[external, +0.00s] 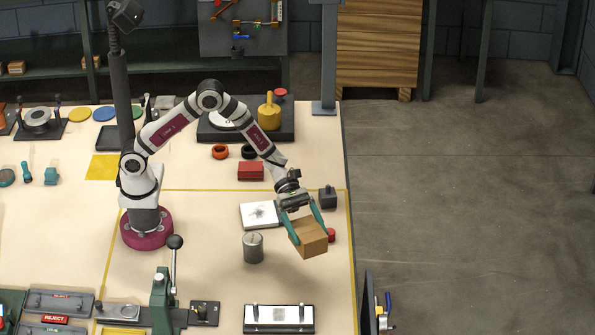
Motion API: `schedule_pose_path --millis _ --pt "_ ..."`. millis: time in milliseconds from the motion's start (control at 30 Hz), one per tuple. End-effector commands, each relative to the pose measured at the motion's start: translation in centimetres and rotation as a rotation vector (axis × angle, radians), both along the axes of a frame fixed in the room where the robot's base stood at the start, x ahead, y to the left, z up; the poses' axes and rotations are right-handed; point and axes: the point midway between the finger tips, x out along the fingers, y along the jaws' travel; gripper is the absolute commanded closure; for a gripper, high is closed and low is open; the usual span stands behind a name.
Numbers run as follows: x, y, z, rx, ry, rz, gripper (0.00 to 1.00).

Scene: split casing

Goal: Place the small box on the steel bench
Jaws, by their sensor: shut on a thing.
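My gripper (304,222) is shut on a small brown box (310,238), with one teal finger on each side of it. The box is slightly tilted in the picture, near the right edge of a large bench (200,222) with a cream top. I cannot tell from this view how high the box is above the bench top. The box and fingers partly hide a red round part (331,235) behind them. The bench top looks cream rather than bare steel.
A grey metal cylinder (253,247) stands left of the box, and a white plate (262,215) lies behind it. A dark block (327,197) is near the right edge. A white fixture (278,318) is at the front. Bare top lies between the cylinder and fixture.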

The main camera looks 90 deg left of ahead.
Motion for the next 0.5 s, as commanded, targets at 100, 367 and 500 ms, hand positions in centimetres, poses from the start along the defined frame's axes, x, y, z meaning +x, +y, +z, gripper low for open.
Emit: schedule_pose_path --millis 100,367,500 --pt "3.0 6.4 0.3 0.0 -0.002 0.205 1.0" --pt "5.9 23.8 0.2 -0.001 -0.001 0.709 1.0" --pt "5.0 31.6 0.1 -0.001 -0.001 0.923 1.0"
